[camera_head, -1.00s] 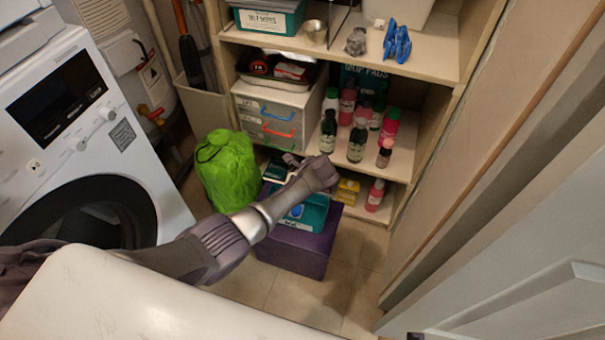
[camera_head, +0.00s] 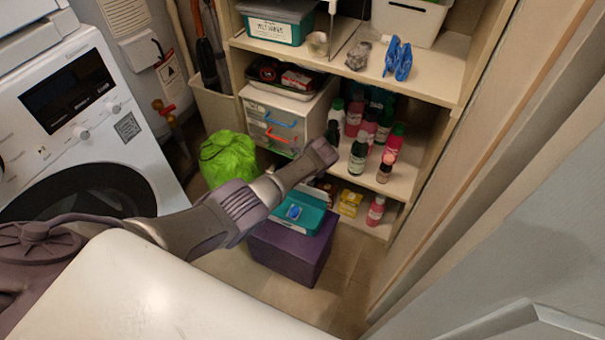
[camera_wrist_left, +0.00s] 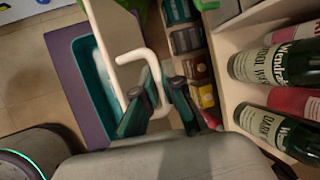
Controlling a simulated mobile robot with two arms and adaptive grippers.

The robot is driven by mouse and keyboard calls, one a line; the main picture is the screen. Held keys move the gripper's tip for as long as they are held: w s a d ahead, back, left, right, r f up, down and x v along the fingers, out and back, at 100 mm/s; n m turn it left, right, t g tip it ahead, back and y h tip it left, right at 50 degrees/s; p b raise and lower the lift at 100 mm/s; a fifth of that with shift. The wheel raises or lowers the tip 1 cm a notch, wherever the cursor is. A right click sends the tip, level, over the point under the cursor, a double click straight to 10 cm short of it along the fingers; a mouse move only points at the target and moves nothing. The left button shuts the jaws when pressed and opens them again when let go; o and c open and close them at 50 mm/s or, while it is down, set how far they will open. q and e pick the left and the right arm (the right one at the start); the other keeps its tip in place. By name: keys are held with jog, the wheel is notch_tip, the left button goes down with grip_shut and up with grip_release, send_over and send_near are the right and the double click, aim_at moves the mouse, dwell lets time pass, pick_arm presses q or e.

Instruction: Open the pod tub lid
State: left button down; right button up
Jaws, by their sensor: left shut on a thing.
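The teal pod tub (camera_head: 303,222) sits on a purple box (camera_head: 300,258) on the floor. In the left wrist view the tub (camera_wrist_left: 84,62) shows its teal rim and a pale interior beside a cream panel (camera_wrist_left: 118,45), which looks like its lid tilted up. A white bent handle (camera_wrist_left: 149,56) stands out from that panel. My left gripper (camera_wrist_left: 157,92) is shut on the handle, with a dark finger on each side of it. In the head view the left gripper (camera_head: 324,153) is above and behind the tub; the lid is hidden there. My right gripper is out of view.
Shelves with several bottles (camera_head: 358,155) stand close behind the left gripper. A drawer unit (camera_head: 273,122) and a green bag (camera_head: 228,158) are to the left. A washing machine (camera_head: 90,130) is at far left. Floor (camera_head: 338,290) is clear right of the purple box.

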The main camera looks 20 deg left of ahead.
pick_arm(q)
jog(key=shift+d, duration=0.1)
dwell(0.8)
jog(key=c, duration=1.6)
grip_release()
jog(key=shift+o, duration=0.2)
jog(key=shift+r, duration=0.1)
